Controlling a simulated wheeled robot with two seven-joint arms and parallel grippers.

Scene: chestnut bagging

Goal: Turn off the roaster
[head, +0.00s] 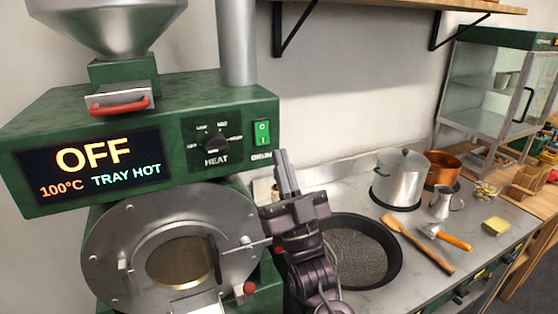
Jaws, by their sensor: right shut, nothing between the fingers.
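The green roaster (181,92) fills the left of the head view. Its display (90,166) reads OFF, 100°C and TRAY HOT. The black HEAT knob (214,143) is on the panel, its pointer hard to read. The green drum switch (262,133) is to the right of the knob. The round steel drum front (160,215) with its window is below. My right gripper (283,158) is shut and empty, pointing up just below and right of the switch, with a small gap seeming to lie between them. My left gripper is not in view.
A round black tray (398,262) stands on the grey counter (410,291) behind my right arm. A steel pot (397,181), a copper pot (442,170), a wooden spoon (430,252) and a glass cabinet (486,83) are to the right.

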